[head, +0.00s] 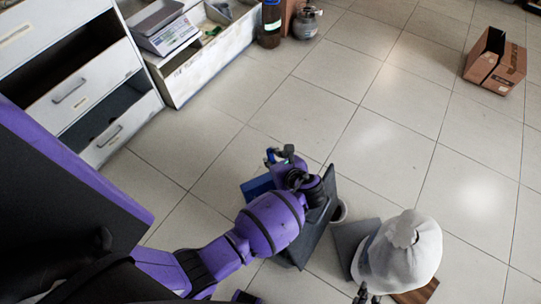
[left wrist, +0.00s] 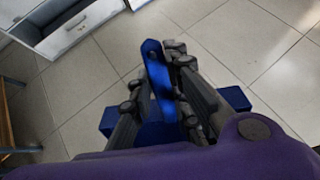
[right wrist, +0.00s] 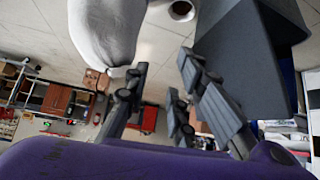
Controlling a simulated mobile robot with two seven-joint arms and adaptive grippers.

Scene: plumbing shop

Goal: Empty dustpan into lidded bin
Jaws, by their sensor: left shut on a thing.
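My left gripper (head: 288,160) is shut on the handle of the blue dustpan (head: 257,187). The handle (left wrist: 156,75) stands up between the fingers in the left wrist view, with the blue pan partly hidden below them. A dark grey bin-like body (head: 318,228) is just right of my left gripper, partly covered by my arm. A flat dark panel (head: 350,238) beside it may be its lid; I cannot tell. My right gripper (head: 365,296) is at the bottom edge. Its fingers (right wrist: 160,68) are apart and empty, beside a dark grey surface (right wrist: 240,60). The dustpan's contents are not visible.
A white sack (head: 402,255) stands right of the dark panel, close to my right gripper. White drawers (head: 85,80) line the upper left. A cardboard box (head: 495,62) is far right. The tiled floor between is clear.

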